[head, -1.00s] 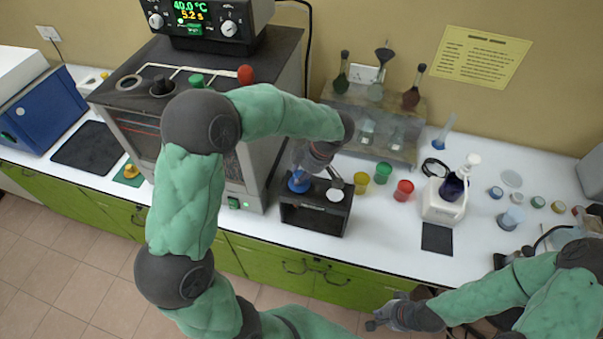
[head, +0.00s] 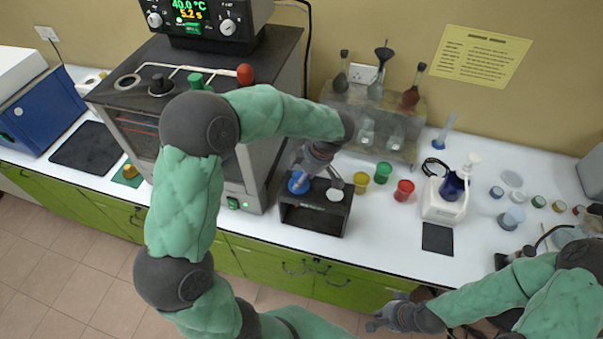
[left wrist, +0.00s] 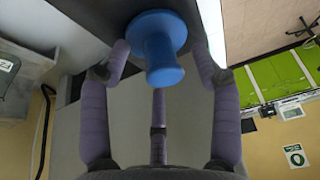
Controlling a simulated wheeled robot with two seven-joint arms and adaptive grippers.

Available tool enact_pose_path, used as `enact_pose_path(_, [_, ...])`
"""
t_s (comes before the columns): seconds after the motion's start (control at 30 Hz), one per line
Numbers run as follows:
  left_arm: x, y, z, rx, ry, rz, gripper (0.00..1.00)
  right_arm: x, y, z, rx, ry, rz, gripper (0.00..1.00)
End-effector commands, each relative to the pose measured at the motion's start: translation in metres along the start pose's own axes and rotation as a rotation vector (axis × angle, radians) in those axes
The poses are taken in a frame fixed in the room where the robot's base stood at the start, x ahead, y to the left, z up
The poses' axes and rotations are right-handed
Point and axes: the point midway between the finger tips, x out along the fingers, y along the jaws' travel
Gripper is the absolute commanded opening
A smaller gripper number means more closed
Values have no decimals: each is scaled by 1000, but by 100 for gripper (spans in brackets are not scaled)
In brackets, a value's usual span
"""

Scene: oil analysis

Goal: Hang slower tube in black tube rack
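The black tube rack (head: 318,220) stands at the front of the white bench, right of the grey oven. A blue tube top (head: 298,184) shows at the rack's left side, and a whitish round top (head: 335,194) at its right. My left gripper (head: 303,172) is right above the blue top. In the left wrist view the blue piece (left wrist: 162,60), with a wide flange and narrower stem, lies between the fingers (left wrist: 160,75), which look spread with gaps around the stem. My right gripper (head: 380,322) hangs in front of the bench, empty; its finger opening is unclear.
The grey oven (head: 245,170) is close on the left. Yellow (head: 361,182), green (head: 382,172) and red (head: 403,190) cups stand to the right of the rack. A flask stand (head: 375,138) is behind. A white device (head: 441,205) stands further right.

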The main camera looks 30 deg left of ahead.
Motion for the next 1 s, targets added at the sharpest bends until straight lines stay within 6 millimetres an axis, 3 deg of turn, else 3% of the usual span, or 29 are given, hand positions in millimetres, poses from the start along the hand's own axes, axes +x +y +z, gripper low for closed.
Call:
enact_pose_path(0.27, [-12,0,0,-1,0,2,63,0,0,0,0,0,0,0])
enact_pose_path(0.7, [-93,1,1,1,-1,3,63,0,0,0,0,0,0,0])
enact_pose_path(1.0, [-119,0,0,0,0,0,63,0,0,0,0,0,0,0])
